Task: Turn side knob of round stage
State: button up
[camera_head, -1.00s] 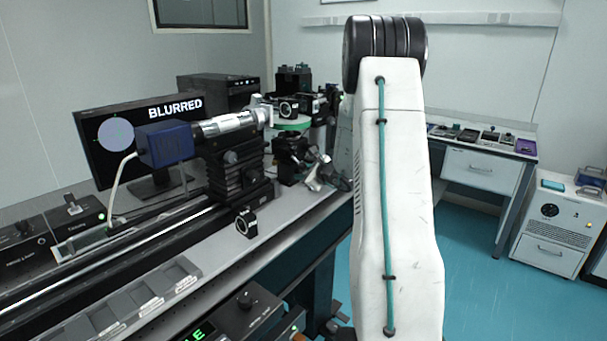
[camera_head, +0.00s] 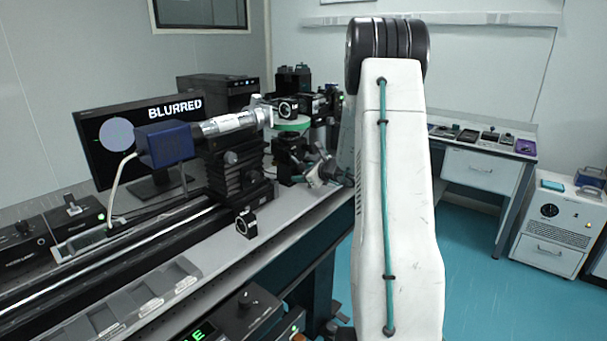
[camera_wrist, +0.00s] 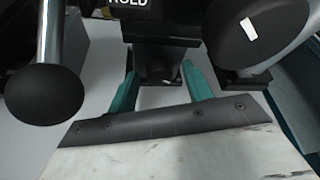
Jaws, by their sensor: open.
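A round stage with a green rim (camera_head: 292,124) stands among dark mounts at the back of the optical table in the head view. I cannot make out its side knob there. In the wrist view my gripper (camera_wrist: 160,84) is open, its two teal fingers pointing away from me. A dark block (camera_wrist: 160,62) lies ahead of and between the fingertips; I cannot tell whether they touch it. A dark rounded part with a white mark (camera_wrist: 250,28) is at the upper right. In the head view my arm hides part of the area right of the stage.
A black ball on a metal rod (camera_wrist: 45,94) is close on the left in the wrist view. A blue camera with a silver lens tube (camera_head: 166,145) stands left of the stage, before a monitor (camera_head: 104,170) reading BLURRED. A small black mount (camera_head: 246,223) sits on the table front.

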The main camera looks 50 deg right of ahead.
jog(key=v, duration=0.7)
jog(key=shift+s+r, duration=0.15)
jog(key=shift+s, duration=0.25)
jog(key=shift+c, duration=0.2)
